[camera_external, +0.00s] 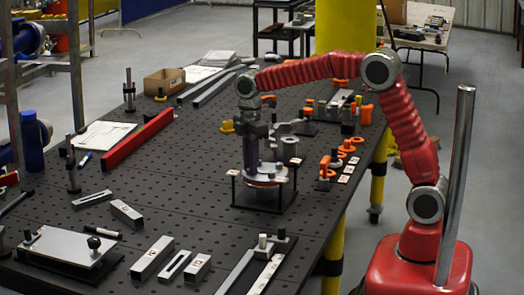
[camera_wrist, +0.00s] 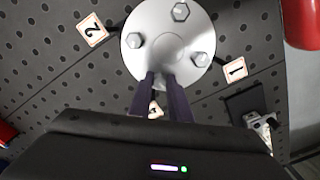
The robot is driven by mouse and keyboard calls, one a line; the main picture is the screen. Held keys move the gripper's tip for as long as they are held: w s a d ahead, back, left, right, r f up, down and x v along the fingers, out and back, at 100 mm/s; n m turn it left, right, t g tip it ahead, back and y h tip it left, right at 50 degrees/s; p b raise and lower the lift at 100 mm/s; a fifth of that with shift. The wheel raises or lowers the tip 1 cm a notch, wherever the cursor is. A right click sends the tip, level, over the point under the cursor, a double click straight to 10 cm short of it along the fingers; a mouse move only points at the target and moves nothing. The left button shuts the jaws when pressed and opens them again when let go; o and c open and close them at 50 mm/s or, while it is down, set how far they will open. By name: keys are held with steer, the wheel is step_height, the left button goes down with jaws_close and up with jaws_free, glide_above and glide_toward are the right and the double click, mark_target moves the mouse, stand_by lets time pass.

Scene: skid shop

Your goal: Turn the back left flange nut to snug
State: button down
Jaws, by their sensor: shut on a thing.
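A round grey flange (camera_wrist: 165,40) fills the top middle of the wrist view, with three hex nuts showing on its face: one on the left (camera_wrist: 135,41), one at the top (camera_wrist: 181,11) and one on the right (camera_wrist: 202,59). My gripper (camera_wrist: 161,82) has its two dark fingers at the flange's near edge, shut on a flange nut largely hidden between them. In the external view the flange (camera_external: 264,179) sits on a dark stand, and my gripper (camera_external: 250,168) points straight down onto it. I cannot tell the held nut's tightness.
Number tags 2 (camera_wrist: 92,29) and 1 (camera_wrist: 235,69) lie beside the flange. A grey cylinder (camera_external: 289,147) stands close behind it. Orange parts (camera_external: 345,155) lie to the right, a red bar (camera_external: 138,138) to the left.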

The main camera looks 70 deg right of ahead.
steer(key=shift+m, duration=0.3)
steer(key=m, duration=0.4)
steer(key=shift+r+m, duration=0.1)
steer(key=shift+m, duration=2.2)
steer(key=shift+w, duration=0.1)
steer(key=c, duration=1.6)
jaws_free()
steer(key=shift+c, duration=0.2)
step_height(320, 180, up, 14)
steer(key=shift+f, duration=0.2)
